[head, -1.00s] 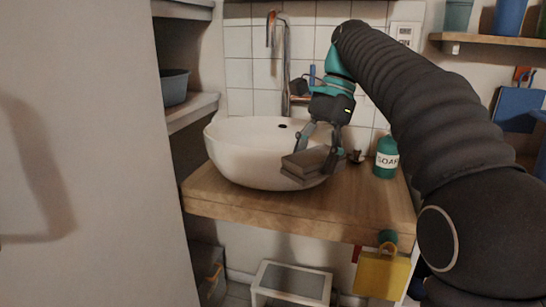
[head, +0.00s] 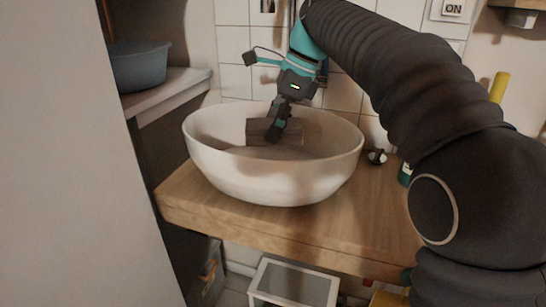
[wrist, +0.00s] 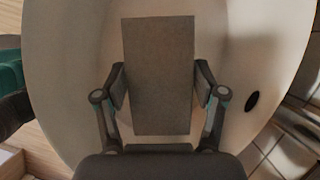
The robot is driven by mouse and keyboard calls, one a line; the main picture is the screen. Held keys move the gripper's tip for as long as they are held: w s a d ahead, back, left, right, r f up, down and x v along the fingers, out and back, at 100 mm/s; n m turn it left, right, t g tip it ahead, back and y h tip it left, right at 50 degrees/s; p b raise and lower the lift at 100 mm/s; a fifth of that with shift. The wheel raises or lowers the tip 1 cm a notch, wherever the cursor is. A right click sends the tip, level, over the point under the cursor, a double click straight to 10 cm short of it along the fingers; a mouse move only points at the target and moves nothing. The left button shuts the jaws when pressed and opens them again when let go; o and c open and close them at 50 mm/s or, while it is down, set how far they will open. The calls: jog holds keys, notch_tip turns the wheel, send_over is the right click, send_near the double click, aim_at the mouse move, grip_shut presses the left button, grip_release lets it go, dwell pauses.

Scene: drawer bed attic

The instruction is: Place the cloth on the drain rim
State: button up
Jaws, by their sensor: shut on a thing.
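The cloth (head: 258,131) is a folded grey-brown block. In the wrist view the cloth (wrist: 158,75) sits between both fingers of my gripper (wrist: 160,85), which is shut on it. In the head view my gripper (head: 276,132) points down and holds the cloth inside the white basin (head: 225,163). I cannot tell whether the cloth touches the basin. A dark oval opening (wrist: 252,101), which looks like the drain, shows in the basin to the right of the cloth in the wrist view. The cloth and the basin's front wall hide the bowl's bottom in the head view.
The basin stands on a wooden counter (head: 200,210). A blue-grey tub (head: 140,66) is on a shelf at the left. A small dark object (head: 377,156) lies right of the basin, near a partly hidden green bottle (head: 404,174). Tiled wall is behind.

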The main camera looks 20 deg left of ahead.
aim_at(285, 123)
jog(key=x, duration=0.3)
jog(key=shift+s+d+f, duration=0.1)
jog(key=shift+d+f, duration=0.05)
jog(key=shift+f, duration=2.15)
jog(key=shift+f+b, duration=0.15)
jog(key=shift+b, duration=0.15)
jog(key=o, duration=1.1)
jog(key=v, duration=1.2)
jog(key=shift+p, duration=0.3)
